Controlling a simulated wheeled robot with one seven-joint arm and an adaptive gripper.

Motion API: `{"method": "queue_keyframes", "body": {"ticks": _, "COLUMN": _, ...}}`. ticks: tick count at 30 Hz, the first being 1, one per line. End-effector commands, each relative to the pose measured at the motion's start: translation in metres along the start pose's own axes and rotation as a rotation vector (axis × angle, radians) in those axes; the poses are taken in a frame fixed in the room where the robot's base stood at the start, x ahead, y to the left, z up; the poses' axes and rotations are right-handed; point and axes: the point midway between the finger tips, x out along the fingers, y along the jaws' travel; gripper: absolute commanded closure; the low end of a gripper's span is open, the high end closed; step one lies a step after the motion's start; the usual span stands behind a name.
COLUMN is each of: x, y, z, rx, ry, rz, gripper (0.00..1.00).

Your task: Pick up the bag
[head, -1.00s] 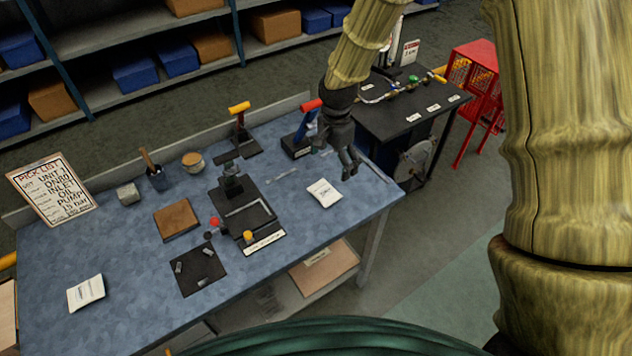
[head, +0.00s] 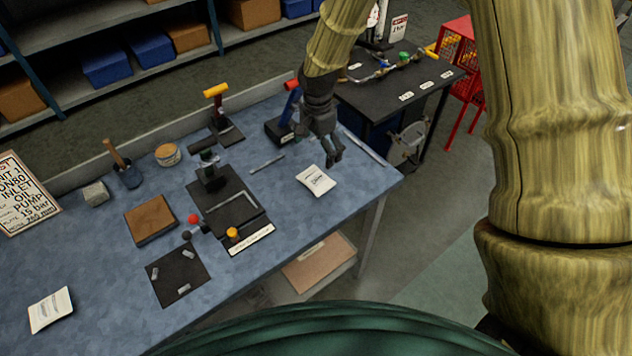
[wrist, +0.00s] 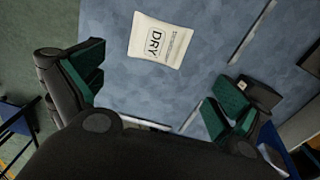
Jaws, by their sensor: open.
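A small white bag (head: 316,180) lies flat on the blue workbench near its right end. In the wrist view the bag (wrist: 160,41) shows printed text reading "DRY". My gripper (head: 333,160) is above the bench, just beyond and to the right of the bag in the head view. In the wrist view my gripper (wrist: 160,92) has its green-padded fingers wide apart and nothing between them. The bag lies ahead of the fingertips, apart from them. A second white packet (head: 50,309) with print lies at the left front of the bench.
A blue-handled tool (head: 287,115) stands behind my gripper. A black fixture (head: 228,205) with levers stands left of the bag. A thin rod (head: 267,164) lies between. A brown block (head: 151,219) and black mat (head: 180,275) are farther left. Bench around the bag is clear.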

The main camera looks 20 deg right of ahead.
Motion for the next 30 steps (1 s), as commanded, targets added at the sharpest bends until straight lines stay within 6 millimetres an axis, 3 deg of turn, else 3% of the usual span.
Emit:
{"method": "queue_keyframes", "body": {"ticks": 12, "x": 0.043, "y": 0.0, "z": 0.001, "rx": -0.001, "ry": 0.0, "rz": 0.001, "gripper": 0.0}}
{"method": "queue_keyframes", "body": {"ticks": 23, "x": 0.057, "y": 0.003, "z": 0.002, "rx": 0.001, "ry": 0.0, "rz": 0.002, "gripper": 0.0}}
{"method": "queue_keyframes", "body": {"ticks": 30, "x": 0.079, "y": 0.007, "z": 0.008, "rx": 0.001, "ry": -0.001, "rz": 0.003, "gripper": 0.0}}
